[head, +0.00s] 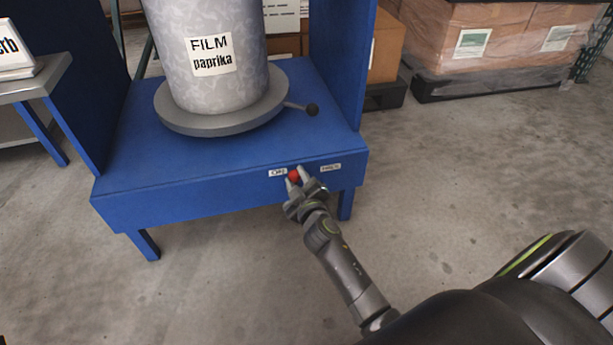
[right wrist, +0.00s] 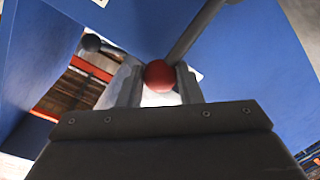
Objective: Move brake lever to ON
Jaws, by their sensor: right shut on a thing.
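The brake lever's red ball knob (head: 294,176) is at the front edge of the blue stand, between two small white labels. The left label (head: 278,172) seems to read ON; the right label (head: 330,167) is too small to read surely. The knob is nearer the left label. My right gripper (head: 299,178) is shut on the red knob. In the right wrist view the red knob (right wrist: 159,76) sits between the two fingers. The lever's shaft is largely hidden in the head view. My left gripper is not in view.
A patterned roll (head: 210,80) labelled FILM paprika stands on a grey round turntable (head: 215,122) with a black-knobbed handle (head: 311,109). The blue stand (head: 150,205) has upright side walls. Wrapped cartons (head: 500,45) stand at the back right. The floor at right is clear.

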